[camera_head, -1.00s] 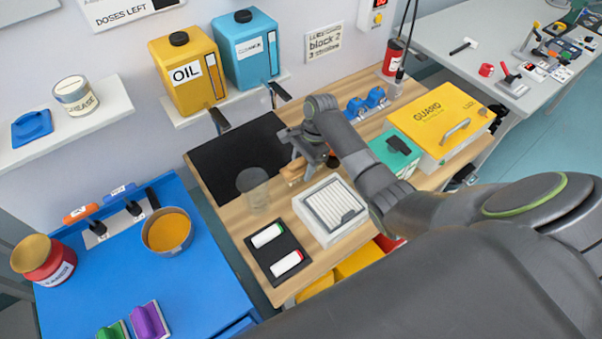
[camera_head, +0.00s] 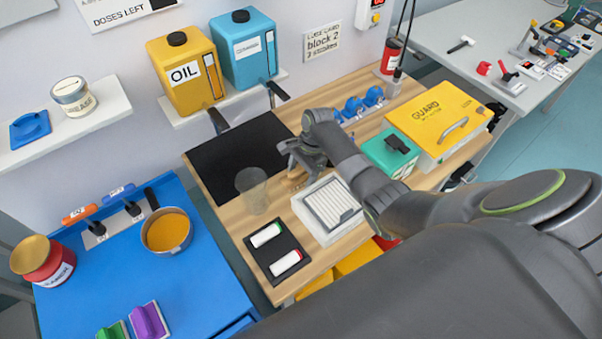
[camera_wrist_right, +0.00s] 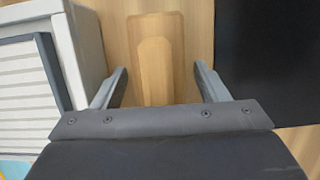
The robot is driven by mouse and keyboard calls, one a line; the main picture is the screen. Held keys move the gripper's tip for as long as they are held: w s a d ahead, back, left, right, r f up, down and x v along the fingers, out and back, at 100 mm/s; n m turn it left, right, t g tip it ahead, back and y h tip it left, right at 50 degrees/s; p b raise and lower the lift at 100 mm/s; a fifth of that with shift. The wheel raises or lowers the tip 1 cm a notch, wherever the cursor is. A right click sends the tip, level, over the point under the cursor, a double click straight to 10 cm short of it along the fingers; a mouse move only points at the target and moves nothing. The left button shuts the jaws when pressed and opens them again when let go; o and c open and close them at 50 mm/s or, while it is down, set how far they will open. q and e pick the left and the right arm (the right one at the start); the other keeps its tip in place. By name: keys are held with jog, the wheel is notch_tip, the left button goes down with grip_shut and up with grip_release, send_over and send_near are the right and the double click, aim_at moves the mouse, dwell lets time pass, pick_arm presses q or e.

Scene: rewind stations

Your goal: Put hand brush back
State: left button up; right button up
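A light wooden piece that looks like the hand brush (camera_wrist_right: 157,65) lies on the wooden bench in the right wrist view, a narrower raised or outlined shape on its broader part. Its bristles are not visible. My right gripper (camera_wrist_right: 160,88) is open, one finger on each side of the near part of the piece, with gaps between. I cannot tell how high the fingers are above the bench. In the head view my right gripper (camera_head: 293,165) is over the bench between the black mat and the white filter box, largely hiding the brush. My left gripper is not in view.
The white filter box (camera_head: 318,228) is close beside the gripper, and the black mat (camera_head: 240,155) is on its other side. A clear cup (camera_head: 252,190) and a black tray with two white rollers (camera_head: 277,275) stand nearby. A green box (camera_head: 378,156) is to the right.

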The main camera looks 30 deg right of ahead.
jog(key=b+v, duration=0.1)
jog(key=v, duration=1.1)
jog(key=shift+r+b, duration=0.15)
jog(key=shift+b, duration=0.25)
